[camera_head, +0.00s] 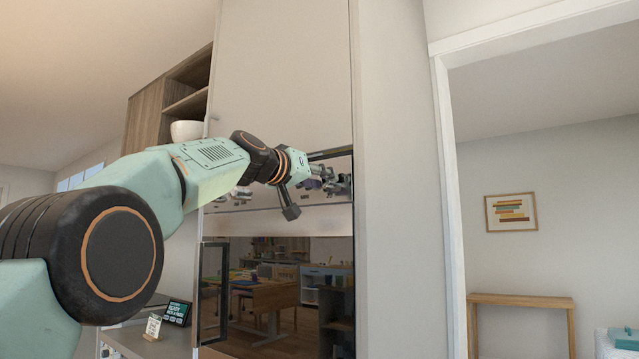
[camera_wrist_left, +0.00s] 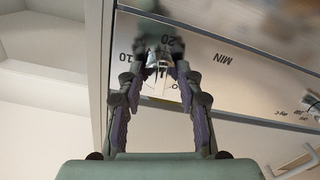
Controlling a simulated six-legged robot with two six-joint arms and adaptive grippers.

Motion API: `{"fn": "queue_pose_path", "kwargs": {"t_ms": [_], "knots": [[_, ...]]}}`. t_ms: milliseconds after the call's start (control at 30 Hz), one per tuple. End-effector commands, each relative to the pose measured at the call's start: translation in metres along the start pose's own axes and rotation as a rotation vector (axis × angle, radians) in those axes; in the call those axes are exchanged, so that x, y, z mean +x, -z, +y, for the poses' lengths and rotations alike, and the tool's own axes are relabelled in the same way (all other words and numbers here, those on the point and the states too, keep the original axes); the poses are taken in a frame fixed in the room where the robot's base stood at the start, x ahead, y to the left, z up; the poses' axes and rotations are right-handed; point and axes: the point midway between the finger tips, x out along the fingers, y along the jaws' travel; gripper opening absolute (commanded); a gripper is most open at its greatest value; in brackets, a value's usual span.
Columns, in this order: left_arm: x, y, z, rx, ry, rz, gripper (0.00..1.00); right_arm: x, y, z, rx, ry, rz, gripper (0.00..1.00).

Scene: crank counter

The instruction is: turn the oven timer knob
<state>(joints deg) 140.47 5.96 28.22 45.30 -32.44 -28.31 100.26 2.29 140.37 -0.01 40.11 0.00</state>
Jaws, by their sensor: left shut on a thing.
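The oven timer knob (camera_wrist_left: 158,58) sits on the light control panel (camera_wrist_left: 235,70) in the left wrist view, with minute numbers and "MIN" printed around it, upside down. My left gripper (camera_wrist_left: 157,76) has its two fingers closed in on the knob from both sides. The fingertips and the blurred dark part beyond them hide much of the knob. In the head view, my left gripper (camera_head: 330,183) reaches the right end of the oven's control panel (camera_head: 240,199), and the knob cannot be made out clearly there. My right gripper is in neither view.
The dark oven door (camera_head: 275,300) is below the panel, reflecting the room. A tall cabinet (camera_head: 280,80) rises above. A white bowl (camera_head: 187,130) stands on a shelf at left. Small signs (camera_head: 177,312) stand on the lower left counter. A doorway opens at right.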

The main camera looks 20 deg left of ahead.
Motion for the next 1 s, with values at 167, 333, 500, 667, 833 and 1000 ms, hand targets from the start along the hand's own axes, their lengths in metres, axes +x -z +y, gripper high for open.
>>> {"fn": "queue_pose_path", "kwargs": {"t_ms": [167,333,500,667,833,1000], "knots": [[0.0011,-0.0030,-0.0006,0.080,-0.001,-0.004,0.04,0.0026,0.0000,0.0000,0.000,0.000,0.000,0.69],[0.0012,-0.0030,-0.0006,0.123,-0.001,-0.003,0.04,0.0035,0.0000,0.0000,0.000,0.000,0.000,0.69],[0.0012,-0.0030,-0.0006,0.142,-0.001,-0.003,0.04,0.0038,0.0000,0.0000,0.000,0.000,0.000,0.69],[0.0012,-0.0031,-0.0006,0.144,-0.001,-0.004,0.04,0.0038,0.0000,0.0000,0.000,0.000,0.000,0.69],[0.0013,-0.0034,-0.0007,0.143,-0.001,-0.004,0.04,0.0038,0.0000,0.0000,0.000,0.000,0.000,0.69],[0.0011,-0.0030,-0.0007,0.142,-0.001,-0.003,0.47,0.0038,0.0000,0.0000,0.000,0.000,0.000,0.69]]}}
